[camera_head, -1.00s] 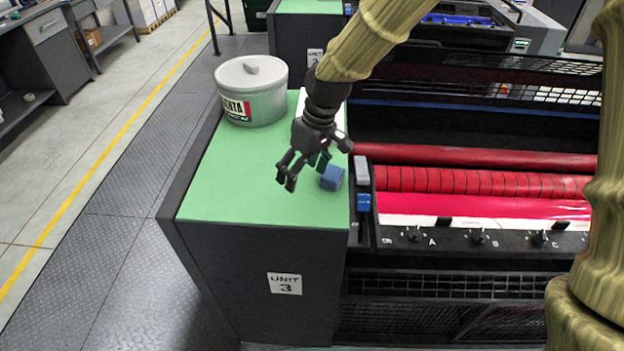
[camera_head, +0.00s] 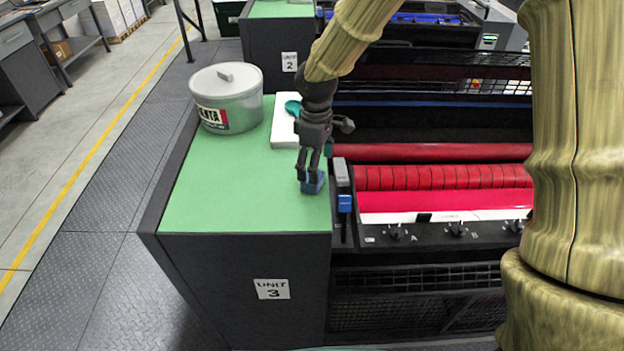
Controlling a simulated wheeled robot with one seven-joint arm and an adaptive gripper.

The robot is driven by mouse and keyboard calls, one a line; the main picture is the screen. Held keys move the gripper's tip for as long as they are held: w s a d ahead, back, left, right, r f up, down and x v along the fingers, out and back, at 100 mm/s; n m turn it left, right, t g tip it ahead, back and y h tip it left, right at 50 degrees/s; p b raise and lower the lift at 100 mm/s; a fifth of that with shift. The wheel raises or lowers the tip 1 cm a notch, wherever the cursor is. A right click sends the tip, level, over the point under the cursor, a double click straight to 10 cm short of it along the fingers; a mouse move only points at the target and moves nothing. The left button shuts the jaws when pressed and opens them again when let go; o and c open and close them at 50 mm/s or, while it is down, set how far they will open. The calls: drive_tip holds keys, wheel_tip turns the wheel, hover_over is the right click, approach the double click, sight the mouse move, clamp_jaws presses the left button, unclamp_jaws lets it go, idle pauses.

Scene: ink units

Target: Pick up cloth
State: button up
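The bundle appears to be on or very near the green surface.
A grey ink can (camera_head: 228,97) stands at the back left of the green top. A white pad (camera_head: 287,132) with a teal item (camera_head: 293,108) lies behind my gripper. Red rollers (camera_head: 430,178) and a blue-tipped lever (camera_head: 344,203) are close on the right. The left green area is clear.

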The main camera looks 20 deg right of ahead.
drive_tip(key=shift+w+a+f+p, duration=0.15)
drive_tip(key=shift+f+p, duration=0.55)
drive_tip(key=shift+f, duration=0.6)
drive_tip(key=shift+w+a+f+p, duration=0.15)
drive_tip(key=shift+f+p, duration=0.5)
drive_tip(key=shift+f, duration=0.65)
drive_tip(key=shift+s, duration=0.1)
drive_tip(key=c, duration=1)
drive_tip(key=shift+r, duration=0.1)
drive_tip(key=shift+r+b, duration=0.7)
drive_tip(key=shift+r, duration=0.1)
drive_tip(key=shift+s+r+b, duration=0.25)
drive_tip(key=shift+r+b, duration=0.35)
drive_tip(key=shift+r, duration=0.25)
drive_tip(key=s+r+b, duration=0.1)
drive_tip(key=s+b, duration=0.4)
drive_tip(key=s, duration=1)
drive_tip(key=shift+s+d+r, duration=0.25)
drive_tip(key=shift+r, duration=0.05)
